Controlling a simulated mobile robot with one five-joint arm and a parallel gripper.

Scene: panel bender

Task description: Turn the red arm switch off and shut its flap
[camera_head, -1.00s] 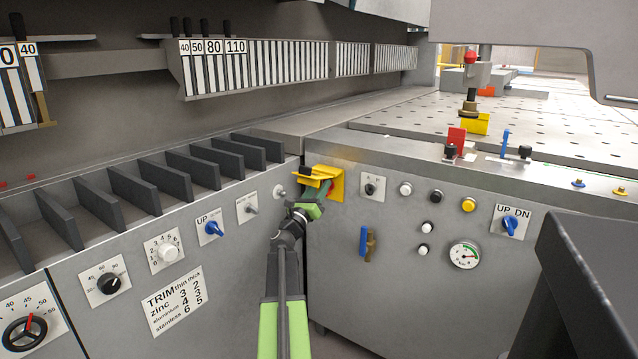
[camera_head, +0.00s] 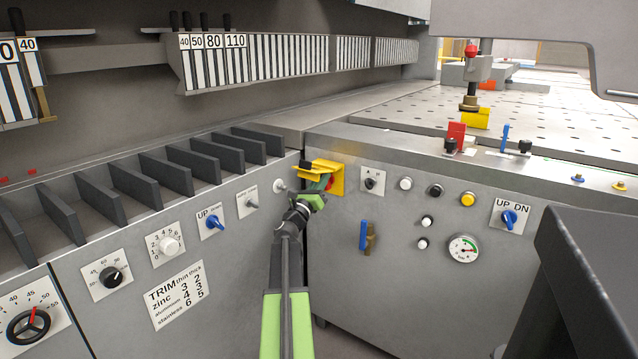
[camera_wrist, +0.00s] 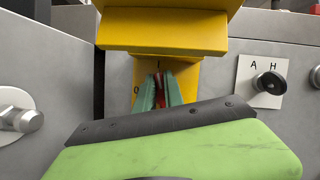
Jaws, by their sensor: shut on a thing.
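The red arm switch (camera_head: 331,182) sits on a yellow plate on the front panel, near the inner corner. In the wrist view the red switch handle (camera_wrist: 159,96) is mostly hidden between my fingers, standing about upright below the "I" mark; an "O" mark is at the left. The yellow flap (camera_head: 318,167) is open and juts out above the switch; it fills the top of the wrist view (camera_wrist: 165,32). My gripper (camera_head: 325,184) reaches in under the flap. Its green fingertips (camera_wrist: 160,86) are shut on the switch handle.
An A/H selector knob (camera_wrist: 269,82) is just right of the yellow plate. A metal knob (camera_wrist: 22,119) is on the left panel, close to my gripper. White, black and yellow buttons (camera_head: 468,199) and a gauge (camera_head: 463,248) are further right.

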